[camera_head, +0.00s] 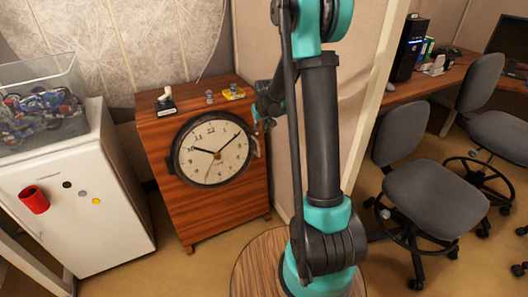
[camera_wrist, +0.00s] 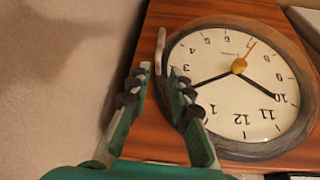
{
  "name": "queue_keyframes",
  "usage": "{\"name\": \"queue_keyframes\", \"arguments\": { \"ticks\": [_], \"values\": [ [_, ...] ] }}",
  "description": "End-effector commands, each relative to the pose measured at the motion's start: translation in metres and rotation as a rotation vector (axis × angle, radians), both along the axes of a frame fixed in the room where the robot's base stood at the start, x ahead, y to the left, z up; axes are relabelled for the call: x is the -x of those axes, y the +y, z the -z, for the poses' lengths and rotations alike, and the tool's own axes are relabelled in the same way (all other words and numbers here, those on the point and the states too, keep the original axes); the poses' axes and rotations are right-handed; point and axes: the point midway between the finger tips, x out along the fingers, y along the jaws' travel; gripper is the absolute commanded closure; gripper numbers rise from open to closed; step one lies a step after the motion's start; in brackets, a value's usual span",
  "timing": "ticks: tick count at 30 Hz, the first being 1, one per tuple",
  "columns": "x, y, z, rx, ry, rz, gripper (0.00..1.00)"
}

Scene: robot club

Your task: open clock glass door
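The round clock (camera_head: 213,148) with a dark rim and white dial is set in the front of a brown wooden cabinet, and its glass door appears closed. In the wrist view the clock (camera_wrist: 225,95) fills the right side, upside down. A pale upright handle (camera_wrist: 160,48) stands at the rim's edge; in the head view the handle (camera_head: 256,146) is on the clock's right. My gripper (camera_wrist: 160,70) is open, with the handle's near end between its fingertips; contact cannot be told. In the head view my gripper (camera_head: 262,116) is small and partly hidden by my arm.
The wooden cabinet (camera_head: 222,212) carries small items on top. A white fridge (camera_head: 85,200) with a clear bin (camera_head: 45,105) stands to its left. A partition wall (camera_head: 350,110) is close on the right, with office chairs (camera_head: 435,195) beyond. Floor before the cabinet is clear.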

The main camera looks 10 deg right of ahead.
Motion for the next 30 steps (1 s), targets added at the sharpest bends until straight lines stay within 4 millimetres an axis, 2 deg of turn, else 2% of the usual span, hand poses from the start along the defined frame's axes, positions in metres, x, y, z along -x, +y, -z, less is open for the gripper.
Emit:
{"name": "queue_keyframes", "arguments": {
  "ticks": [5, 30],
  "values": [
    [-0.007, 0.000, 0.016, 0.000, 0.000, 0.000, 0.80],
    [-0.057, 0.003, 0.139, 0.000, 0.000, 0.000, 0.80]
  ]
}}
